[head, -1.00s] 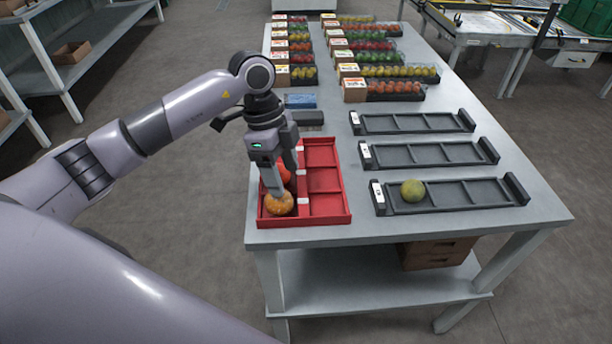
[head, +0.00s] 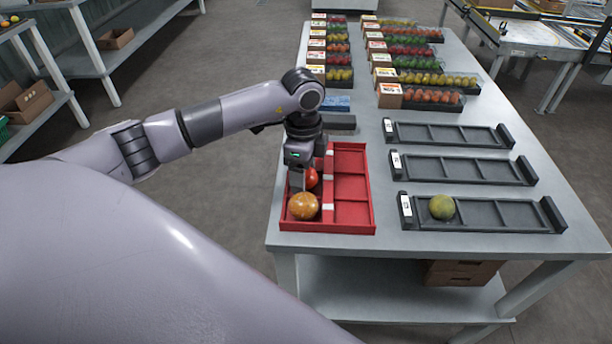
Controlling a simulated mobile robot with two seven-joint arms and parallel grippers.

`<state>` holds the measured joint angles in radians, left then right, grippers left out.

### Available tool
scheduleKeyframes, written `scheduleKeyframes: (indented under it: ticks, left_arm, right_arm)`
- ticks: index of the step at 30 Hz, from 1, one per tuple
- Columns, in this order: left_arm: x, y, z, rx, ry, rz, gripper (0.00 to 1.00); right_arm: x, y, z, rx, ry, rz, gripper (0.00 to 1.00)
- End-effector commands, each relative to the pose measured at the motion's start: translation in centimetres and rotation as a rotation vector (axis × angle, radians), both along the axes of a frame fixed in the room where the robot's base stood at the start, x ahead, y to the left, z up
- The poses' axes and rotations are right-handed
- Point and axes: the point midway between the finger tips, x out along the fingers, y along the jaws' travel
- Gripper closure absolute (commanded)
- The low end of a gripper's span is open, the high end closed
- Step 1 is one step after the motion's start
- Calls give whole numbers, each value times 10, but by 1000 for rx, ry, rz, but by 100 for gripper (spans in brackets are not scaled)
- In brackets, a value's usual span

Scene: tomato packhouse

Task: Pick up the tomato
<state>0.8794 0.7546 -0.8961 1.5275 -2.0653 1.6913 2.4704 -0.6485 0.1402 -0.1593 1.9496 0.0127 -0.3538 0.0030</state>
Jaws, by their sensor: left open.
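A large orange tomato (head: 303,206) sits in the near left compartment of the red tray (head: 374,200). A red tomato (head: 312,177) sits just behind it on the tray's left side, partly hidden by my left gripper. A green tomato (head: 442,207) sits at the left end of the nearest black tray (head: 507,229). My left gripper (head: 305,178) is open and points down into the tray's left side, at the red tomato and behind the orange one. Whether its fingers touch the red tomato cannot be told. My right gripper is out of view.
Two empty black trays (head: 462,184) (head: 450,146) lie behind the nearest one. Filled punnets with boxes (head: 390,96) line the far table. A blue item (head: 337,103) and a dark block (head: 338,122) lie behind the red tray.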

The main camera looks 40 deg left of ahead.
Motion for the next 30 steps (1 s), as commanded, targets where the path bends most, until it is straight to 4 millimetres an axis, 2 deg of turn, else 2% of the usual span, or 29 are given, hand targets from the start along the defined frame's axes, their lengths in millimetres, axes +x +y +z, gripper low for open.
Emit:
scheduleKeyframes:
  ticks: [3,4,6,20,26,30]
  left_arm:
    - [0,0,0,0,0,0,33]
    - [0,0,0,0,0,0,40]
    - [0,0,0,-1,0,0,61]
    - [1,0,7,-2,-2,-1,61]
    - [1,0,32,-1,-6,0,61]
    - [2,0,68,-2,-8,-1,61]
  right_arm:
    - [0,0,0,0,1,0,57]
    - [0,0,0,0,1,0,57]
    - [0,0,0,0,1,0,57]
    - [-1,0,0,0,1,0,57]
    - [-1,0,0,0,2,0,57]
    - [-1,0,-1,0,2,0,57]
